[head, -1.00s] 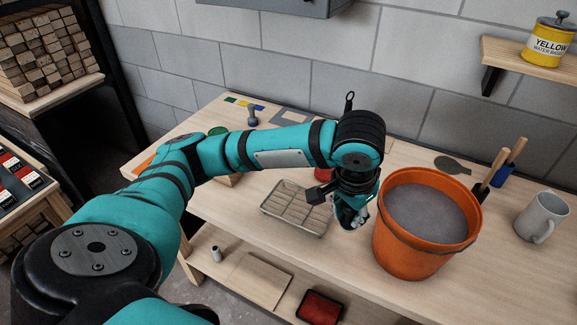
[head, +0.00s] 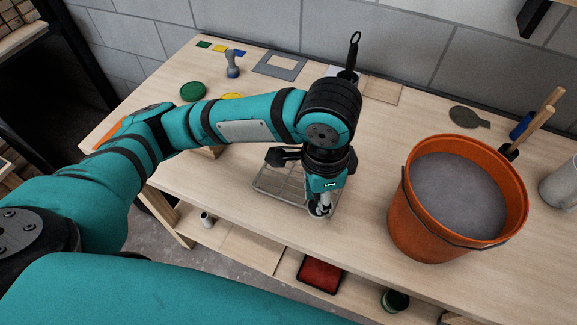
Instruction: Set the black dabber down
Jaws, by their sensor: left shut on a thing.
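My left gripper (head: 320,207) points down over the right front part of a wire rack (head: 267,187) on the bench. It is shut on a small tool, which I take to be the black dabber; the fingers hide most of it. A grey, rounded part shows between the fingertips. I cannot tell whether the tool touches the rack. Another dabber (head: 233,64), with a pale handle and a blue lower part, stands at the back left of the bench. My right gripper is not in view.
An orange bucket (head: 408,225) of grey liquid stands right of the gripper. A black ring-topped tool (head: 353,55) stands behind my arm. A green disc (head: 193,91) lies left. Bench between rack and bucket is clear.

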